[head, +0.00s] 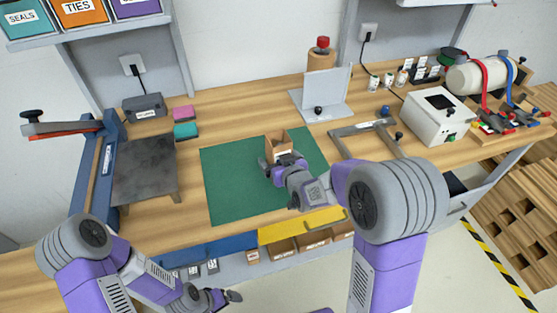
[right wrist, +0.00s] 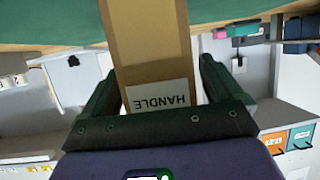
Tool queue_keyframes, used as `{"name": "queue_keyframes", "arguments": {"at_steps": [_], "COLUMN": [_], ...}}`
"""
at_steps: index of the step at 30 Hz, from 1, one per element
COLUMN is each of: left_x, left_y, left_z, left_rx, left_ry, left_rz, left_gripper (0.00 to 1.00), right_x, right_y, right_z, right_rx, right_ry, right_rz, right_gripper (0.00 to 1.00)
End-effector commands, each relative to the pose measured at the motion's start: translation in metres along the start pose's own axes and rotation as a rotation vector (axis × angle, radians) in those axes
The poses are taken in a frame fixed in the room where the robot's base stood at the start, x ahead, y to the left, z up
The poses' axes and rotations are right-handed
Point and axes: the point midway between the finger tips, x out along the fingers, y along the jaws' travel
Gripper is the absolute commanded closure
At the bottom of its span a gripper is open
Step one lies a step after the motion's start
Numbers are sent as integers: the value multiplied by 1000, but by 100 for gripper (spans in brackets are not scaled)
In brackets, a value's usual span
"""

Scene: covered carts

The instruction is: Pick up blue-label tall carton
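A brown carton (head: 277,142) stands on the green work mat (head: 228,185) in the head view. My right gripper (head: 282,160) is at its near side. In the right wrist view the carton (right wrist: 150,45) lies between the two fingers of my right gripper (right wrist: 160,75), with a white label reading HANDLE near the palm. A narrow gap shows between the carton and the right-hand finger, and the other finger is close to or touching it. No blue label is visible on the carton. My left gripper (head: 226,297) hangs low in front of the bench, away from the carton.
A grey metal stand (head: 318,95) is behind the mat. A grey plate on legs (head: 146,170) stands left of it. A white box machine (head: 437,117) is at the right. Yellow (head: 290,230) and blue fronts line the bench's front edge. Most of the mat is clear.

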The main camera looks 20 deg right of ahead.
Motion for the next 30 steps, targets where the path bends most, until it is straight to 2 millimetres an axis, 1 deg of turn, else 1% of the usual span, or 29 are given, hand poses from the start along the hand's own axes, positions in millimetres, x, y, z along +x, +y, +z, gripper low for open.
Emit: {"name": "queue_keyframes", "arguments": {"at_steps": [1, 9, 11, 17, 20, 23, 27, 30], "left_x": [0, 0, 0, 0, -4, -10, -22, -30], "left_y": [0, 0, 0, 0, 1, 4, 8, 11], "left_z": [0, 0, 0, 0, 0, 0, 1, 1], "left_rx": [0, 0, 0, 0, 0, 0, 0, 0], "left_ry": [0, 0, 0, 0, 0, 0, 0, 0], "left_rz": [0, 0, 0, 0, 0, 0, 0, 0], "left_gripper": [3, 3, 3, 3, 3, 3, 3, 3], "right_x": [0, 0, 0, -1, -4, -10, -22, -29], "right_y": [0, 0, 0, 0, 0, 0, 0, 0], "right_z": [0, 0, 0, -1, -9, -25, -54, -71], "right_rx": [0, 0, 0, 0, -1, 2, 2, 2], "right_ry": [0, 0, 1, 2, 3, 6, 7, 6], "right_rz": [0, 0, 0, 0, -1, -1, -1, -1], "right_gripper": [12, 54, 62, 62, 62, 62, 62, 62]}}
